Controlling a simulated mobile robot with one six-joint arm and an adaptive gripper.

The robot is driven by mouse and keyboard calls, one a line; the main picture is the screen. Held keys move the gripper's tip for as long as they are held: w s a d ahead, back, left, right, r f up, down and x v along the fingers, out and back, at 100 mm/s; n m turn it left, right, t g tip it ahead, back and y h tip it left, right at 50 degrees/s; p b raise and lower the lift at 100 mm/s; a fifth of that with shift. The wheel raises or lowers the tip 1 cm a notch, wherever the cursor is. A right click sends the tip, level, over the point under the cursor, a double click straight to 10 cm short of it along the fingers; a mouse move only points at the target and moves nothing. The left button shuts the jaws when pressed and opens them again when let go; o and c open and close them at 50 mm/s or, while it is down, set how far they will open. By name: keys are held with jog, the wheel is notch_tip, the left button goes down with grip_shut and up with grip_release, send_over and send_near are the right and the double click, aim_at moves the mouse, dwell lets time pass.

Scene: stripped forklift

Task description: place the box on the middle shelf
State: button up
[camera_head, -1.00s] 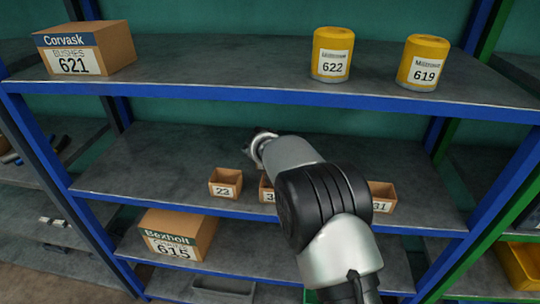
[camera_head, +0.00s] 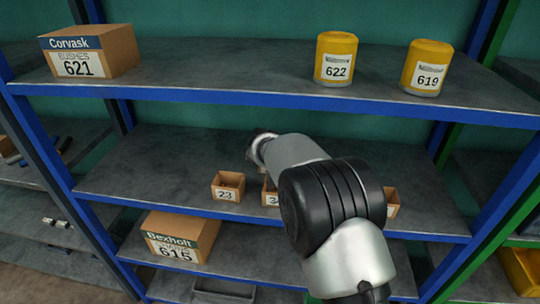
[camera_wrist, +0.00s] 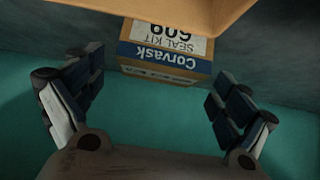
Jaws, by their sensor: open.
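In the wrist view, a cardboard box (camera_wrist: 165,55) with a blue Corvask band and a white label reading SEAL KIT 609 appears upside down. It seems to stand upright on the middle shelf (camera_head: 150,160). My gripper (camera_wrist: 158,78) is open, with one finger on each side of the box's near end and a visible gap at both sides. In the head view my arm hides this box and most of the gripper. The middle shelf is grey with a blue front edge.
Small cardboard bins, one labelled 23 (camera_head: 228,187), line the middle shelf's front, partly behind my arm. A cardboard surface (camera_wrist: 200,12) fills the wrist view's top. Above are a Corvask box 621 (camera_head: 90,52) and yellow cans (camera_head: 336,58); below is Bexholt box 615 (camera_head: 180,238).

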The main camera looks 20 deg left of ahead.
jog(key=v, duration=1)
jog(key=s+d+r+m+g+h, duration=0.1)
jog(key=s+d+r, duration=0.25)
jog(key=d, duration=0.55)
jog(key=s+d+r+m+h, duration=0.1)
jog(key=s+d+r, duration=0.25)
jog(key=d, duration=0.55)
jog(key=s+d+r+g+h, duration=0.1)
jog(key=s+d+r, duration=0.25)
jog(key=d, duration=0.65)
jog(key=s+d+m+g, duration=0.1)
jog(key=s+d+g, duration=0.1)
jog(key=s+d, duration=1)
jog(key=s+f, duration=0.2)
jog(key=s, duration=0.5)
jog(key=s+f, duration=0.2)
jog(key=s, duration=0.5)
jog(key=shift+s+a+f+g+y, duration=0.2)
jog(key=shift+a+f+g+y, duration=0.1)
jog(key=shift+y, duration=0.1)
